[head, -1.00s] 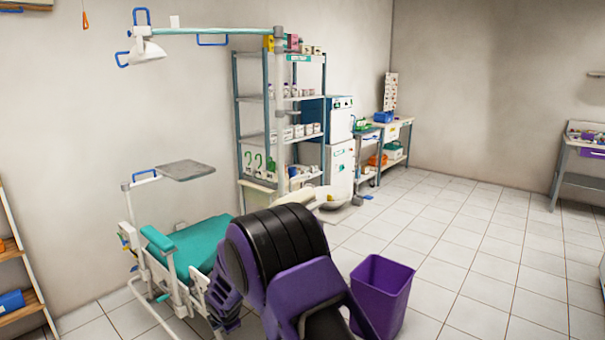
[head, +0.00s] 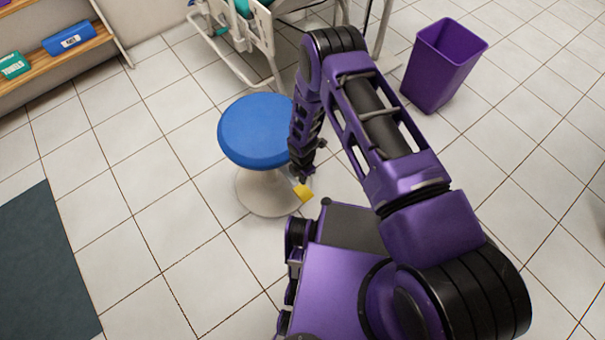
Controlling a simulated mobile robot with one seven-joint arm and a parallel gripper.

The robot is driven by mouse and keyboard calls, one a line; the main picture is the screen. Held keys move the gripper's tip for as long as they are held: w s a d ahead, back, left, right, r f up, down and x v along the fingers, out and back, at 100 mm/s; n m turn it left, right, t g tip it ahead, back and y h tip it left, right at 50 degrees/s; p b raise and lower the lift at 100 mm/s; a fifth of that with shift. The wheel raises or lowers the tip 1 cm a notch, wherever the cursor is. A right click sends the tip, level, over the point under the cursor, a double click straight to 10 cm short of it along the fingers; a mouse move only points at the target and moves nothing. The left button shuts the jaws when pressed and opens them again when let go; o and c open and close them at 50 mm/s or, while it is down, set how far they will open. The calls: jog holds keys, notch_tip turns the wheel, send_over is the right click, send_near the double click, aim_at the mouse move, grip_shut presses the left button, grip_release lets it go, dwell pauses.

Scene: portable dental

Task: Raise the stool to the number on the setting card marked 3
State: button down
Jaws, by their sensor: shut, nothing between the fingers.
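The stool (head: 258,128) has a round blue seat on a pale round base (head: 268,196) and stands upright on the tiled floor. A small yellow piece (head: 302,192) shows low at the right side of its base; I cannot tell whether it is a lever of the stool. My gripper (head: 308,172) points down at the right edge of the seat, just above the yellow piece. It is shut and empty; whether it touches the yellow piece is unclear. My arm hides part of the stool's right side. No setting card or number is readable.
A purple bin (head: 440,68) stands at the upper right. The dental chair's white frame (head: 245,35) is behind the stool. A wooden shelf (head: 62,62) with boxes is at the upper left, and a dark mat (head: 45,270) lies at lower left. Floor left of the stool is clear.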

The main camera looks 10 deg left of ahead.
aim_at(303, 192)
notch_tip(303, 192, down, 8)
jog(key=shift+f+b, duration=0.1)
jog(key=shift+b, duration=0.55)
jog(key=shift+d, duration=0.1)
